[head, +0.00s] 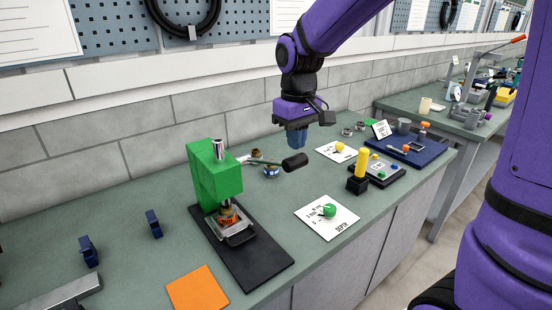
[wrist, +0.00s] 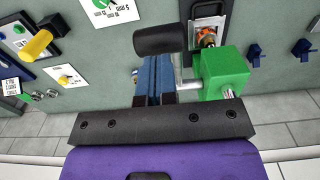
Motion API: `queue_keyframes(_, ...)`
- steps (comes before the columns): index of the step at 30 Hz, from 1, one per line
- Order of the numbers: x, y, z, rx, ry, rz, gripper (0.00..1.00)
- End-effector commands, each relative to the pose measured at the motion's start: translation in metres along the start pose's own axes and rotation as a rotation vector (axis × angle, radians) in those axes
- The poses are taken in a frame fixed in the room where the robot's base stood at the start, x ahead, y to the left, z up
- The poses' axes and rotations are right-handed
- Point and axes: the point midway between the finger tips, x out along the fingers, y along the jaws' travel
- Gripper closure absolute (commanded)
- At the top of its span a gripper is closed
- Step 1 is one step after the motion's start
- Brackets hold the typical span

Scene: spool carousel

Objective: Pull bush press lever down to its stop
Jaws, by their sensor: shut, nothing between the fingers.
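The bush press has a green body (head: 215,178) and stands on a black base plate (head: 262,262). Its lever (head: 263,161) sticks out to the right, roughly level, and ends in a black cylindrical handle (head: 295,162). My gripper (head: 297,143) is shut and empty, its blue fingers pointing down just above the handle in the head view. In the wrist view, the handle (wrist: 165,39) lies at the fingertips of my gripper (wrist: 156,60), and the green body (wrist: 222,72) is to the right. I cannot tell whether fingers and handle touch. An orange part (head: 229,213) sits under the press.
A white card with a green knob (head: 329,210), a yellow post on a black block (head: 360,170) and a blue tray (head: 425,153) stand to the right. Blue clips (head: 153,224) and an orange sheet (head: 197,289) lie left and front. The wall is behind.

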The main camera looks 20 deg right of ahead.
Motion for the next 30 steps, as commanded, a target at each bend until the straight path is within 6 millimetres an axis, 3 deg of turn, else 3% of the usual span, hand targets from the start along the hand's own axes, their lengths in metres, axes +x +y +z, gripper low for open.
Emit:
queue_keyframes(11,0.002,0.0,0.0,0.0,-0.001,0.0,1.0)
queue_keyframes(30,0.024,0.0,0.0,0.0,-0.001,0.0,1.0)
